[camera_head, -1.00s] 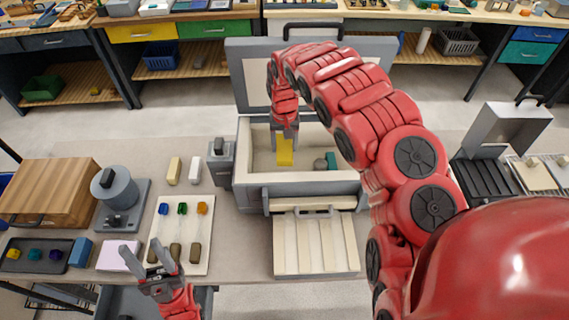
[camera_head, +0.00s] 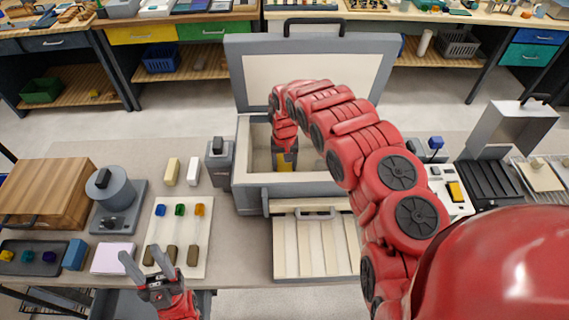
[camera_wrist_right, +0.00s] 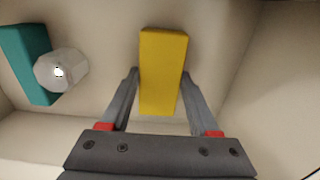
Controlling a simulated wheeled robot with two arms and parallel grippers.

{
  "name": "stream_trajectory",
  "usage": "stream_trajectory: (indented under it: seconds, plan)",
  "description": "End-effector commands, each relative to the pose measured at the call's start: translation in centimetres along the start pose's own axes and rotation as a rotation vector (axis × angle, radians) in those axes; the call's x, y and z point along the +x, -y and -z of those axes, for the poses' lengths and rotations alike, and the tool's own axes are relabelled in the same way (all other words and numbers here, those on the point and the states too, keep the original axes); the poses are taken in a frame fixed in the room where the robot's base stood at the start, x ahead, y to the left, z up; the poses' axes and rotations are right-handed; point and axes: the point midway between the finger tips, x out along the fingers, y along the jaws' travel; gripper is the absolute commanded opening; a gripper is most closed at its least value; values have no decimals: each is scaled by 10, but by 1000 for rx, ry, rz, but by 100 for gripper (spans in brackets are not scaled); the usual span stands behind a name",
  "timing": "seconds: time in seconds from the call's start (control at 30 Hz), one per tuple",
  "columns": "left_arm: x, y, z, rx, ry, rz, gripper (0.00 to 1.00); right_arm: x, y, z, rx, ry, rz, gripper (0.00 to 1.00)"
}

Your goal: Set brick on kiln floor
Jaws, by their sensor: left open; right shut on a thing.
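The kiln (camera_head: 250,195) is a grey box with a cream lining and a raised lid (camera_head: 310,80). My right gripper (camera_head: 285,156) reaches down inside it, shut on a yellow brick (camera_head: 285,164). In the right wrist view the brick (camera_wrist_right: 163,70) stands out between the two fingers (camera_wrist_right: 160,92), above the pale kiln floor (camera_wrist_right: 105,55). I cannot tell whether the brick touches the floor. A teal block (camera_wrist_right: 28,65) and a grey faceted piece (camera_wrist_right: 62,70) are left of the brick there. My left gripper (camera_head: 146,262) is open and empty near the table's front edge.
A slatted cream panel (camera_head: 315,245) is in front of the kiln. A white board (camera_head: 178,230) with coloured rods is to its left, with two small bars (camera_head: 182,171) behind. My right arm hides the kiln's right side.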

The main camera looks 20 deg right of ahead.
Motion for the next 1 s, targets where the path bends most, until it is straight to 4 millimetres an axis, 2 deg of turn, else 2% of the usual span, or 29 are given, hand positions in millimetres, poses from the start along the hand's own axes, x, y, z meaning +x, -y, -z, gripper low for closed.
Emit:
stream_trajectory:
  seconds: [0.13, 0.17, 0.3, 0.67, 0.73, 0.87, 1.0]
  plan:
    - [-4, 0, -1, 0, 0, 0, 50, 4, 0, 0, 0, -1, 0, 0]
    - [-3, 0, 0, 0, 0, 0, 50, 3, 0, 0, 0, -1, 0, 65]
    - [-2, 0, 0, 0, 0, 0, 50, 2, 0, 0, 0, -1, 0, 91]
    - [2, 0, 0, 0, 0, 0, 50, -3, 0, 0, 0, -1, 1, 92]
    - [-3, 0, -1, 0, 0, 0, 50, -4, 0, 1, 0, -1, 0, 92]
    - [-11, 0, -2, 0, 0, 0, 50, -17, 0, 2, -2, -5, 0, 92]
    - [-20, -1, -3, 0, 0, 0, 50, -41, 1, 2, -1, -5, 0, 92]
